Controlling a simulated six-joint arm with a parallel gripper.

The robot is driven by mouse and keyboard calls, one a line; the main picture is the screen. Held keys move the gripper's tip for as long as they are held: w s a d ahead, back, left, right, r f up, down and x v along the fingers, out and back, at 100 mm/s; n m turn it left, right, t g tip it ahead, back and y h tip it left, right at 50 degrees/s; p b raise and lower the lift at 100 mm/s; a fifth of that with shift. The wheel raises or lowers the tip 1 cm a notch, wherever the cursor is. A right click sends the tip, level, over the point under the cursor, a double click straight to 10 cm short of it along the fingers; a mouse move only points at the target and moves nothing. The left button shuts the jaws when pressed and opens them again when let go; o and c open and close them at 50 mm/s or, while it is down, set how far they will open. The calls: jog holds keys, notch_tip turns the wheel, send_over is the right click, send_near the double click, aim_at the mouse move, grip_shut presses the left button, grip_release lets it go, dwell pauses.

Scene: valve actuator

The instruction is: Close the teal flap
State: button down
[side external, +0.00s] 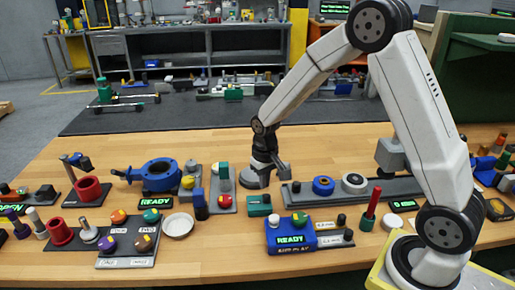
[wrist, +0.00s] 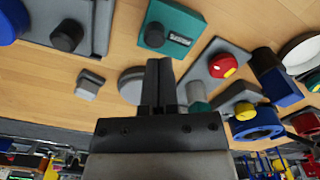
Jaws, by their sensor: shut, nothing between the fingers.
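Two teal parts stand near my gripper, and I cannot tell which is the flap. One is a low teal box (side external: 259,205) with a dark round knob and a label; it also shows in the wrist view (wrist: 172,28), ahead of the fingertips. The other is an upright teal piece (side external: 224,169) on a grey plate with a red knob (side external: 225,200). In the wrist view this teal piece (wrist: 196,92) is just right of the fingers. My gripper (side external: 280,171) is shut and empty, above the table; its fingers (wrist: 158,62) lie together. I see no contact with either teal part.
A grey disc (side external: 254,179) lies close beside my fingers. A blue valve body (side external: 157,172) stands to the left, a grey rail with a blue ring (side external: 323,186) to the right. A blue READY box (side external: 291,235) is nearer the front.

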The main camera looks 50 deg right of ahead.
aim_at(266, 197)
jog(key=shift+r, duration=1.95)
jog(key=shift+s+a+r, duration=0.1)
jog(key=shift+s+a, duration=0.15)
jog(key=shift+s, duration=0.2)
jog(key=s+a+n+t, duration=0.1)
jog(key=s+a, duration=0.1)
jog(key=s, duration=0.4)
jog(key=s+a+n+t, duration=0.1)
jog(key=s+a+n, duration=0.1)
jog(key=s, duration=0.4)
jog(key=shift+s+a+r+t, duration=0.2)
jog(key=shift+s+a+t, duration=0.1)
jog(key=shift+s+a, duration=0.1)
